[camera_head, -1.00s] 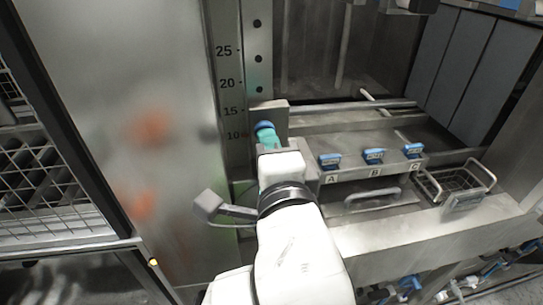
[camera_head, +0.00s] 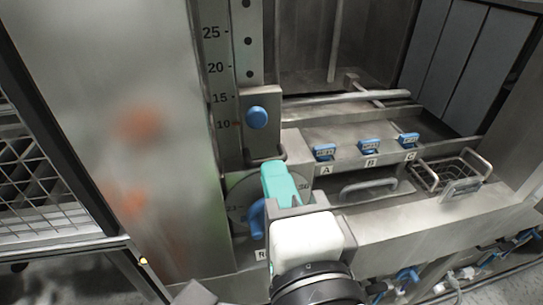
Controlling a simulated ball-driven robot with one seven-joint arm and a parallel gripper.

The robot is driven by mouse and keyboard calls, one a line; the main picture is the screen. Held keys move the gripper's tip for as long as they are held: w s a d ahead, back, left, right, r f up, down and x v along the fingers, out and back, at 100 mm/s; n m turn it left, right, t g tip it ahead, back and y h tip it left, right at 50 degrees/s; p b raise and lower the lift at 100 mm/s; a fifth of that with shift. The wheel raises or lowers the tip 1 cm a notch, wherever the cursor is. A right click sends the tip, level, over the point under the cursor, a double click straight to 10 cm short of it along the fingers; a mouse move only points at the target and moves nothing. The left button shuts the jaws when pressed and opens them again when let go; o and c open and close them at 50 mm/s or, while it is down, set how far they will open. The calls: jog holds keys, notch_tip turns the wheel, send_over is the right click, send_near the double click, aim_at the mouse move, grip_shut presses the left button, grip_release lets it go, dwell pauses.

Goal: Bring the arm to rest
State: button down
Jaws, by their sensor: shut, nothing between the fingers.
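My arm comes in from the bottom of the head view. My gripper (camera_head: 284,184) has teal fingers and is shut and empty. It hangs in front of the steel panel, below a round blue knob (camera_head: 257,117) on the vertical scale. It partly covers a round dial plate with a blue handle (camera_head: 257,219). Whether the fingers touch the plate or the handle, I cannot tell.
A mesh cage (camera_head: 40,190) stands at the left. Blue-handled valves (camera_head: 407,274) are low at the right.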

jog(key=d+f+n+g+h, duration=0.35)
jog(key=d+f, duration=0.55)
jog(key=f, duration=0.4)
jog(key=d+f+n+g+h, duration=0.2)
jog(key=d+f+n+g, duration=0.3)
jog(key=d+f, duration=0.6)
jog(key=s+d+f+n+g, duration=0.3)
jog(key=s+d+f+g, duration=0.1)
jog(key=s+f, duration=0.5)
jog(key=s+d+f+n+g, duration=0.3)
jog(key=s+d+f+g, duration=0.1)
jog(key=s+f, duration=0.5)
jog(key=shift+s+d+f, duration=0.2)
jog(key=shift+d+f, duration=0.05)
jog(key=shift+f, duration=0.05)
jog(key=shift+d, duration=0.1)
